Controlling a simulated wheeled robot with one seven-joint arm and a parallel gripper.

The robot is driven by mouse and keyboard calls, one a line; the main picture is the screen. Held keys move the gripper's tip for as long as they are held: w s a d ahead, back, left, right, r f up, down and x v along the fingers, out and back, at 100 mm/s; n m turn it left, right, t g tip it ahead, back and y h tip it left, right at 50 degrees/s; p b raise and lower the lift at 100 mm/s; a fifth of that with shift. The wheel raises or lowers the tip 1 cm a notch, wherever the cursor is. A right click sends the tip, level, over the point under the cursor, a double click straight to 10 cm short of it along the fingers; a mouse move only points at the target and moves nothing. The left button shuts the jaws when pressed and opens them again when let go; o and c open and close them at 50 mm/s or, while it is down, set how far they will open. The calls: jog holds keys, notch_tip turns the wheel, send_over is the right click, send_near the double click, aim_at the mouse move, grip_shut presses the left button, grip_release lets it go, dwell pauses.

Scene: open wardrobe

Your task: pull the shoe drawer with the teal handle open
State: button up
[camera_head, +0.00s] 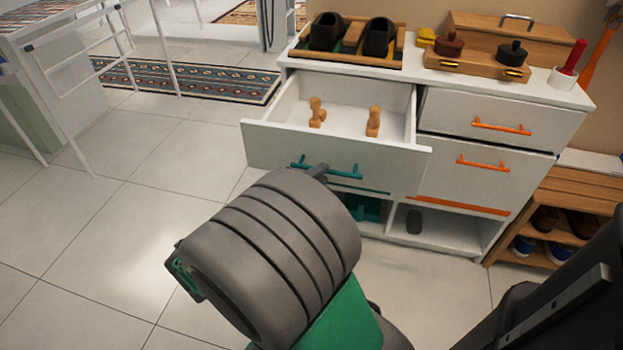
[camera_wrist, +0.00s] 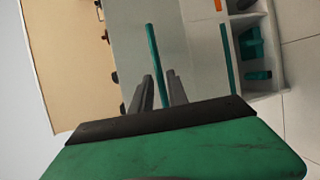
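The drawer with the teal handle (camera_head: 343,172) is pulled well out of the white cabinet in the head view. Its white front panel (camera_head: 270,150) stands far forward of the cabinet face, and two wooden shoe trees (camera_head: 317,112) (camera_head: 373,121) lie inside. My gripper (camera_head: 320,171) is at the handle, left of the handle's middle; my forearm hides most of it. In the wrist view the teal handle (camera_wrist: 153,50) runs between the two close-set dark fingers of my gripper (camera_wrist: 159,80), which appear shut on it; exact contact is hard to see.
Black shoes on a tray (camera_head: 350,62) and a wooden box (camera_head: 475,65) stand on the cabinet top. Orange-handled drawers (camera_head: 500,107) at right are shut. A shoe rack (camera_head: 560,230) stands to the right, a white metal frame at left. The tiled floor (camera_head: 130,230) at front left is clear.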

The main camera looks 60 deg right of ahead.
jog(key=p+v, duration=0.4)
jog(key=p, duration=0.2)
jog(key=shift+a+r, duration=0.1)
jog(key=shift+a, duration=0.25)
